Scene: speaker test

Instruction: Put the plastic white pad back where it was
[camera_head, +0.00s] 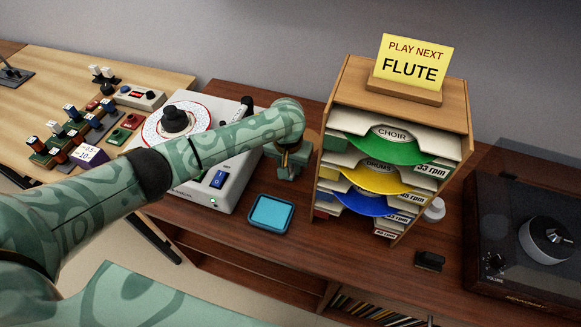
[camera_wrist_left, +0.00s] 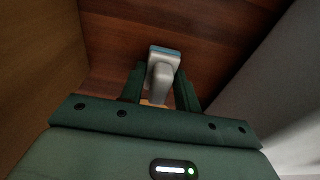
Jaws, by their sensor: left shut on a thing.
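My left gripper (camera_head: 290,165) is between the white machine (camera_head: 222,183) and the record rack (camera_head: 335,95), close over the brown top. In the left wrist view the left gripper (camera_wrist_left: 160,92) is shut on a whitish-grey pad (camera_wrist_left: 164,53) with a rounded handle between the fingers. The pad's far edge looks bluish. Its underside is hidden, and I cannot tell whether it touches the brown surface. In the head view the arm and gripper hide the pad. A light-blue square tray (camera_head: 271,213) lies in front of the gripper and looks empty. My right gripper is not in view.
The rack holds sleeves with green, yellow and blue dividers; a yellow FLUTE sign (camera_head: 413,62) stands on top. A black turntable (camera_head: 530,240) is at right, with a small black block (camera_head: 430,261) and a white round thing (camera_head: 434,209) nearby. The gap around the gripper is narrow.

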